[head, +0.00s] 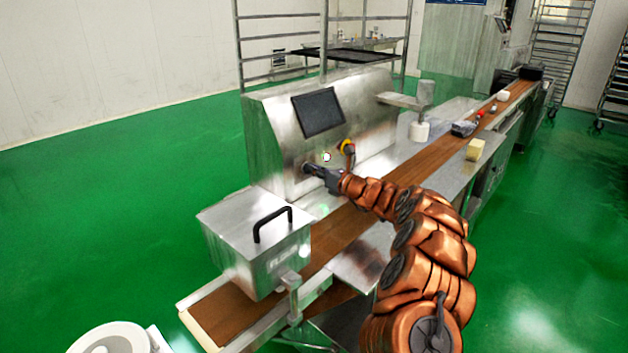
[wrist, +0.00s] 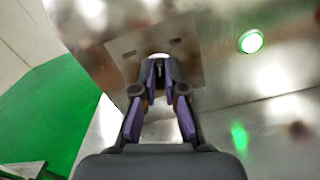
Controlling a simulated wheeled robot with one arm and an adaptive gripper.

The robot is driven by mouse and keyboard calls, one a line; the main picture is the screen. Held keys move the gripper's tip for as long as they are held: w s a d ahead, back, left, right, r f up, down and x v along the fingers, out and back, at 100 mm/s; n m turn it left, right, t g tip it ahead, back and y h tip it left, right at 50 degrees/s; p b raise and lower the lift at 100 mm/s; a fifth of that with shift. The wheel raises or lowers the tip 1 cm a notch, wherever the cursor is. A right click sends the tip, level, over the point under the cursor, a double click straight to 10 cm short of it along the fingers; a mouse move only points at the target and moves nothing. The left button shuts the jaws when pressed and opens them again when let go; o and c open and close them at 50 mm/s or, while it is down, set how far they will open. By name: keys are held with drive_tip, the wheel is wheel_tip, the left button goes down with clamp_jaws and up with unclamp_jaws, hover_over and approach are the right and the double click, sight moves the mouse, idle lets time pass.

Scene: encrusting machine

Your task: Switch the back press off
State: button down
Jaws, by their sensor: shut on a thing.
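The steel machine housing (head: 275,135) has a dark screen and controls on its sloped front. The knob's exact setting cannot be told. A round green-lit button (wrist: 250,41) sits to the right of the plate, apart from my fingers.
A steel box with a black handle (head: 272,226) stands over the brown conveyor belt (head: 345,228) in front. Green floor surrounds the machine.

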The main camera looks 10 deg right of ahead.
drive_tip(key=shift+s+a+f+n+b, duration=0.1)
drive_tip(key=shift+a+n+b, duration=0.05)
drive_tip(key=shift+n+b, duration=3.05)
drive_tip(key=shift+s+a+n+b, duration=0.1)
drive_tip(key=shift+n+b, duration=2.9)
drive_tip(key=shift+b, duration=0.3)
drive_tip(key=c, duration=1.2)
unclamp_jaws()
drive_tip(key=shift+c, duration=0.2)
